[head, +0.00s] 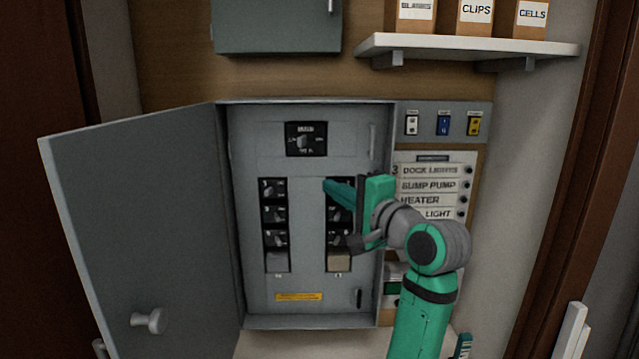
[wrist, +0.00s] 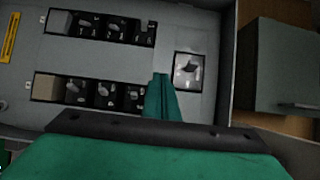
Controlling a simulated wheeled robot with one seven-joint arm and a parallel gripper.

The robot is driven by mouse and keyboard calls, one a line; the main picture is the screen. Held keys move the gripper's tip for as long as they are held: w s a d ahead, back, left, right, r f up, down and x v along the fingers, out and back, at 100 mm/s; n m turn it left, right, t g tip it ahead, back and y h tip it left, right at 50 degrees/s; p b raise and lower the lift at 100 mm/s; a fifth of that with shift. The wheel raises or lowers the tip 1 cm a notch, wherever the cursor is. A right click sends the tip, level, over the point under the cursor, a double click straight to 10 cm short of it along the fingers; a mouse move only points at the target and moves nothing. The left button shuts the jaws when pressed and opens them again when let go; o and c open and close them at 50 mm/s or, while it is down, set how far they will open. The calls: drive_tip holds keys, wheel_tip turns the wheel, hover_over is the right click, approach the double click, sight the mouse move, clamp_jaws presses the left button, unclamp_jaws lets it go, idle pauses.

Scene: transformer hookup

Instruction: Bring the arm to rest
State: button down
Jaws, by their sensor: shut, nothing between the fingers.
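My gripper (head: 328,186) is green and shut, with nothing between its fingers. In the head view it is in front of the right-hand breaker column of the open grey panel (head: 308,280), partly hiding that column. In the wrist view the closed fingertips (wrist: 161,78) point at the panel face, between the breaker row and the main switch (wrist: 187,72). I cannot tell whether the fingertips touch the panel. My arm reaches up from the lower right, bent at the wrist.
The panel door (head: 150,230) stands open to the left. A label board (head: 430,186) and small coloured switches (head: 443,125) are to the right. A shelf (head: 470,48) with boxes and a grey cabinet (head: 277,27) are above. A wooden frame (head: 572,180) stands at far right.

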wheel_tip(320, 180, down, 16)
drive_tip(key=w+t+h, duration=0.1)
drive_tip(key=w+h, duration=0.1)
drive_tip(key=s+f+h, duration=0.2)
drive_tip(key=s+f, duration=0.3)
drive_tip(key=f, duration=0.5)
drive_tip(key=s+f+h, duration=0.2)
drive_tip(key=s+f, duration=0.2)
drive_tip(key=f, duration=0.6)
drive_tip(key=s+f+h, duration=0.2)
drive_tip(key=s+f, duration=0.3)
drive_tip(key=f, duration=0.5)
drive_tip(key=s+a+f+n+h, duration=0.15)
drive_tip(key=s+f, duration=0.35)
drive_tip(key=s, duration=0.5)
drive_tip(key=s+f+n, duration=0.3)
drive_tip(key=s+f, duration=0.2)
drive_tip(key=s, duration=0.6)
drive_tip(key=s+a+r+n, duration=0.1)
drive_tip(key=s+r+n, duration=0.1)
drive_tip(key=s, duration=0.7)
drive_tip(key=s+a+r+n+g, duration=0.1)
drive_tip(key=s+n, duration=0.4)
drive_tip(key=s, duration=0.5)
drive_tip(key=shift+s+r, duration=0.3)
drive_tip(key=shift+r, duration=0.3)
